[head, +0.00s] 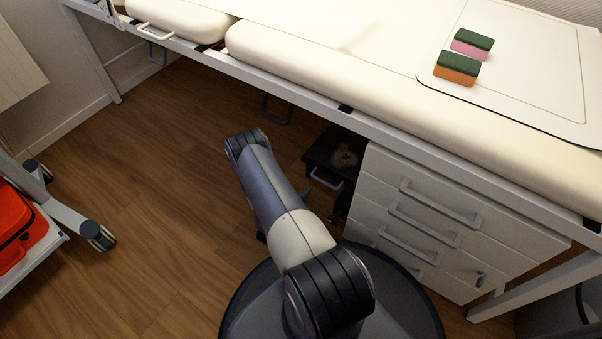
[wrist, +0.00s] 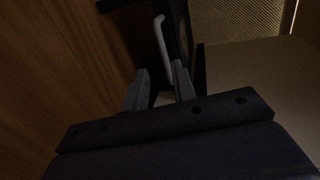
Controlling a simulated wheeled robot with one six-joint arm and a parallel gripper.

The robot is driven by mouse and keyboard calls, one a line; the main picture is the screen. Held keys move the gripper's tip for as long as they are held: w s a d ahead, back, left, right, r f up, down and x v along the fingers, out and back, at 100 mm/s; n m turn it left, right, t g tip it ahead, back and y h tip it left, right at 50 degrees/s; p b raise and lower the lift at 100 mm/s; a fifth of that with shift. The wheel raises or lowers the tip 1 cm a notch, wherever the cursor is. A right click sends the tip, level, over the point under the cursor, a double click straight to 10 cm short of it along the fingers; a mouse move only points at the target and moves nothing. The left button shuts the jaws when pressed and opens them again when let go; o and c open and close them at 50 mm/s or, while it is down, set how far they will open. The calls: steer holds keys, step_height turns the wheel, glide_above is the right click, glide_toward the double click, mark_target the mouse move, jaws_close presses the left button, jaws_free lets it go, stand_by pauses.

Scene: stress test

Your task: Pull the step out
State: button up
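The step (head: 322,152) is a low black unit under the couch, just left of the white drawer cabinet. Its top has a pale patch, and a light grey handle (head: 326,181) is on its front. In the wrist view the handle (wrist: 161,45) runs down toward my gripper (wrist: 160,70). My gripper's two fingers are apart, with a gap between them. The lower end of the handle is close to the right fingertip; I cannot tell whether they touch. In the head view my arm hides most of the gripper.
The white drawer cabinet (head: 440,225) with several grey handles stands close on the right. The cream couch (head: 370,85) overhangs the step, with two sponges (head: 458,69) on top. A wheeled trolley with a red case (head: 20,225) is at left. The wooden floor (head: 150,190) between is clear.

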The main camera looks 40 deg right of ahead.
mark_target(320, 179)
steer(key=shift+m+h, duration=0.3)
steer(key=shift+b+x, duration=2.05)
steer(key=shift+x, duration=3.35)
steer(key=shift+s, duration=0.15)
steer(key=shift+c, duration=0.4)
jaws_close()
